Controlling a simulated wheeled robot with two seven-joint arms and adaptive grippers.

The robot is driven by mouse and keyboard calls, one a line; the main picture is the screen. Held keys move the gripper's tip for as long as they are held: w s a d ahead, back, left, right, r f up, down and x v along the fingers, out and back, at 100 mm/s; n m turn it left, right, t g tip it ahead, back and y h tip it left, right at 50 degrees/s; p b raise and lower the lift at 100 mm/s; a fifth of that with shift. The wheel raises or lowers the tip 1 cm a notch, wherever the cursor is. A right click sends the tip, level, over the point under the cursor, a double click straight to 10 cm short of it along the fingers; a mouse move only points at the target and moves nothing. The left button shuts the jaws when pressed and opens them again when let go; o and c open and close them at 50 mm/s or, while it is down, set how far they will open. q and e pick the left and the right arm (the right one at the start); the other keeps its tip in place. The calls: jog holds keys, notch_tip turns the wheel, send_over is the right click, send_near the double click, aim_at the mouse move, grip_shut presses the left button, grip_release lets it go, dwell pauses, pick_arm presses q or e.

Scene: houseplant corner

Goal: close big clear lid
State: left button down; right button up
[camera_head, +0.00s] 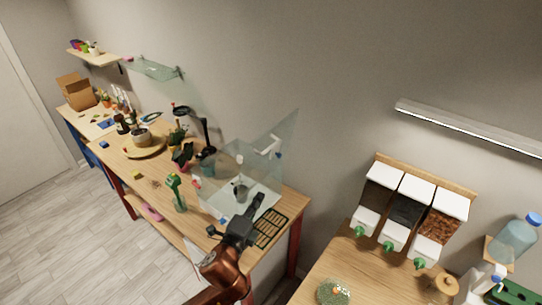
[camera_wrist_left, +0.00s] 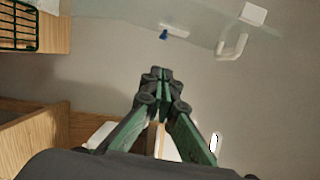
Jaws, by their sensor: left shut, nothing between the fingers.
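The big clear lid (camera_head: 284,128) stands raised and tilted at the back of a clear box (camera_head: 222,165) on the wooden bench. In the left wrist view the lid (camera_wrist_left: 110,28) is a see-through pane across the top, with a white handle (camera_wrist_left: 234,44). My left gripper (camera_head: 260,199) is shut and empty, in front of the box's right part and below the raised lid in the picture. Its closed fingertips (camera_wrist_left: 161,74) show apart from the handle in the wrist view. My right gripper is out of view.
A green wire rack (camera_head: 271,229) lies on the bench's right end. A green spray bottle (camera_head: 176,190) stands left of the box. Dispensers with green taps (camera_head: 394,238) stand on the right table, near a round green thing (camera_head: 333,293).

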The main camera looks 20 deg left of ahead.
pick_arm(q)
jog(key=d+r+m+t+h, duration=0.2)
jog(key=d+r+m, duration=0.15)
jog(key=r, duration=0.45)
jog(key=w+a+r+p, duration=0.2)
jog(key=w+p, duration=0.1)
jog(key=w, duration=0.7)
jog(key=shift+a, duration=0.15)
jog(key=shift+r, duration=0.1)
